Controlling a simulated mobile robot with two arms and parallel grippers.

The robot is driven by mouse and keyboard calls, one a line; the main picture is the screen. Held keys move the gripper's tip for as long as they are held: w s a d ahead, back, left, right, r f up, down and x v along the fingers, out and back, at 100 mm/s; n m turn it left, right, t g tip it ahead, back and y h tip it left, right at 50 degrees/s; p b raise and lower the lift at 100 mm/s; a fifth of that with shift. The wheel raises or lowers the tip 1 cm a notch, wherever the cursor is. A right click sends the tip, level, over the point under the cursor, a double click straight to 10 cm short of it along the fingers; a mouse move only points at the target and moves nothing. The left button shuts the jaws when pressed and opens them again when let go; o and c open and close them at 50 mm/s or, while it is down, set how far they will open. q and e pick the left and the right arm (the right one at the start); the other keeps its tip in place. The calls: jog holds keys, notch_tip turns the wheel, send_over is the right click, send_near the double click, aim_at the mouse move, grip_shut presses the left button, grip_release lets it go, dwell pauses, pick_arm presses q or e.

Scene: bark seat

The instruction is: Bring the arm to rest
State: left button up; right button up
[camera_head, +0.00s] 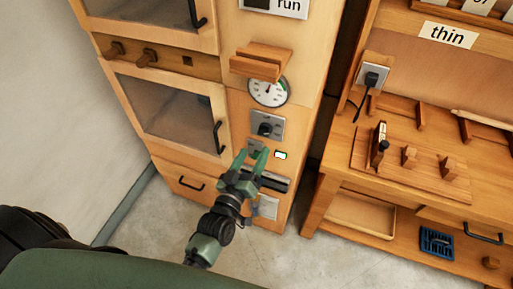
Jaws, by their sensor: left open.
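My left gripper (253,160) has green fingers that are spread apart. It is in front of the lower control panel of a wooden cabinet (232,100). The fingertips are just below a grey plate with a black knob (265,129) and beside a small lit white indicator (281,155). Between the fingers I see a small grey plate; whether they touch it I cannot tell. My left arm (215,230) reaches up from the bottom of the view. My right gripper is not in view.
A round dial (268,91) sits under a wooden ledge (262,62). Two windowed doors are at the left.

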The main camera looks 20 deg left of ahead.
pick_arm(q)
jog(key=shift+s, duration=0.1)
dwell(0.4)
jog(key=s+f+m+g, duration=0.25)
jog(key=s+f, duration=0.25)
jog(key=f, duration=0.6)
jog(key=s+d+f+m+g+h, duration=0.1)
jog(key=s+f+g, duration=0.35)
jog(key=f, duration=0.65)
jog(key=s+f+m+g, duration=0.1)
jog(key=s+f+g, duration=0.1)
jog(key=s+f, duration=0.65)
jog(key=s+a+f+m+g, duration=0.1)
jog(key=s+a+f+g, duration=0.2)
jog(key=s+f, duration=0.5)
jog(key=s+a+f+m+g+y+b, duration=0.1)
jog(key=s+a+f+g, duration=0.3)
jog(key=s+f, duration=0.5)
jog(key=s+m+g, duration=0.1)
jog(key=s, duration=0.6)
jog(key=shift+y, duration=0.3)
jog(key=shift+m, duration=0.25)
